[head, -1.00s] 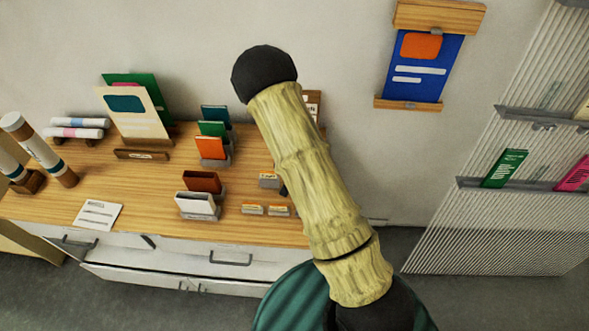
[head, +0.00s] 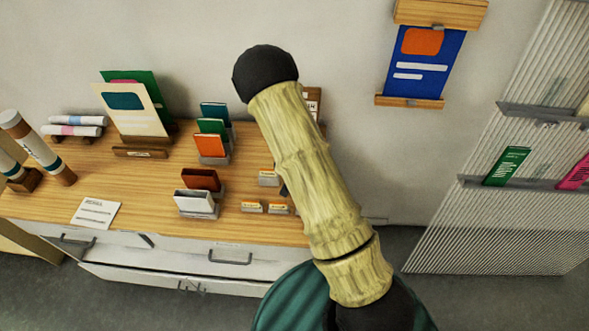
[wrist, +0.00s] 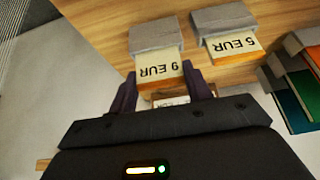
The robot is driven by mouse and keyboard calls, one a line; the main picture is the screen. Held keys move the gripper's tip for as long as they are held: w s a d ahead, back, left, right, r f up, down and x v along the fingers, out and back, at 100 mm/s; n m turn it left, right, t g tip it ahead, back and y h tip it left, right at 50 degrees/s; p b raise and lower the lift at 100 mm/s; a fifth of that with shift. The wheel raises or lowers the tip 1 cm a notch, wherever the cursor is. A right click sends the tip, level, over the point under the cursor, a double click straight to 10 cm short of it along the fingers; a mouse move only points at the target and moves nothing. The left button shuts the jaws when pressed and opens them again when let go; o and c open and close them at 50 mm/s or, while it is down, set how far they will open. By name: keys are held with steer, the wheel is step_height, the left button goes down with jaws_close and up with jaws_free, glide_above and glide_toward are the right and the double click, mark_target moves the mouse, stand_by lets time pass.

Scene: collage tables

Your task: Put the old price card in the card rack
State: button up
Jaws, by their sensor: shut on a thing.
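In the wrist view my gripper (wrist: 161,72) has its two dark fingers at either side of a cream price card (wrist: 160,68), by its orange end. The card reads upside down as 9 or 6 EUR; which digit, I cannot tell. Its other end meets a grey holder block (wrist: 156,36). A second card, 5 EUR (wrist: 232,46), stands in a grey block beside it. A further small label (wrist: 170,98) with EUR on it shows between the fingers, partly hidden. In the head view my arm hides most of the gripper; small cards (head: 251,207) (head: 278,209) stand by it.
A white sheet (head: 96,213) lies at the table's front left. Bare wood lies between.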

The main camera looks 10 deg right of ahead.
stand_by(0.3)
steer(key=shift+f+b, duration=0.6)
steer(key=shift+b, duration=0.05)
steer(key=o, duration=1)
steer(key=shift+o, duration=0.5)
steer(key=o, duration=0.3)
steer(key=shift+r, duration=0.1)
steer(key=shift+r+p, duration=1.7)
steer(key=shift+r, duration=1)
